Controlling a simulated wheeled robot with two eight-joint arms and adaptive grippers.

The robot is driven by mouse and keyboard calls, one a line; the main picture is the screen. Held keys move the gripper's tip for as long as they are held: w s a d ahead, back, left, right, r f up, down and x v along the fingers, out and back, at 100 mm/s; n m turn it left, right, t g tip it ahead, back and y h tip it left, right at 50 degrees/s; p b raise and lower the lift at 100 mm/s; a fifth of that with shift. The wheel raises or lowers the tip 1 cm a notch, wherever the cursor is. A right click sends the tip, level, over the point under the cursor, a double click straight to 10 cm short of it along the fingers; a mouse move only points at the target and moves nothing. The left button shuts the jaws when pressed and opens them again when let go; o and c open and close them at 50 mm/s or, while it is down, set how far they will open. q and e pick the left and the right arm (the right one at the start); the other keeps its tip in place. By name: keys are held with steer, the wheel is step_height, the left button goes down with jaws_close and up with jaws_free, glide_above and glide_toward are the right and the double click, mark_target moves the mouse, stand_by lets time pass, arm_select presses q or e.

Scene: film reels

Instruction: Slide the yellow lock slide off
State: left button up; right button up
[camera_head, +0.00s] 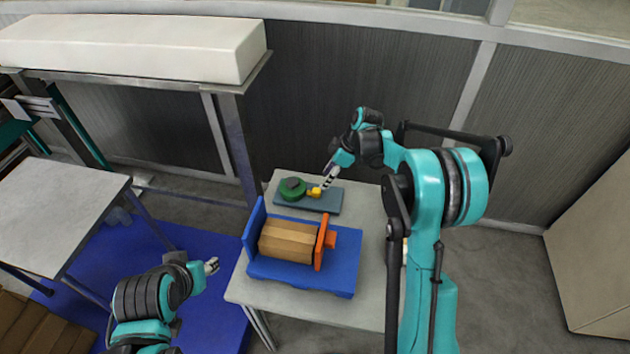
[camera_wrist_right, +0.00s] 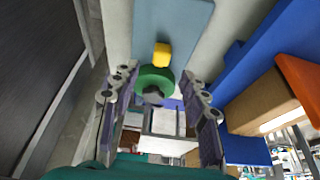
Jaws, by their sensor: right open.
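The yellow lock slide (camera_head: 315,191) is a small block beside a green round part (camera_head: 292,188) on a grey-blue plate (camera_head: 325,205) at the back of the table. My right gripper (camera_head: 328,181) is close to the yellow slide, at its right in the head view. In the right wrist view, the fingers of my right gripper (camera_wrist_right: 160,77) are apart with nothing held. The yellow slide (camera_wrist_right: 162,55) and green part (camera_wrist_right: 155,80) show ahead, between the finger lines. Whether a finger touches the slide is unclear. My left gripper (camera_head: 211,266) is left of the table, too small to read.
A blue stand (camera_head: 345,280) with a wooden drum and an orange end plate (camera_head: 320,243) stands in front of the plate on the pale table (camera_head: 375,291). A grey panelled wall is behind. Another table (camera_head: 60,205) is at far left.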

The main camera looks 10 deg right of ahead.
mark_target(317, 190)
steer(key=shift+a+f, duration=0.15)
steer(key=shift+f, duration=0.25)
steer(key=b+x, duration=0.2)
steer(key=x, duration=0.4)
steer(key=shift+a+f, duration=0.25)
steer(key=shift+f, duration=0.1)
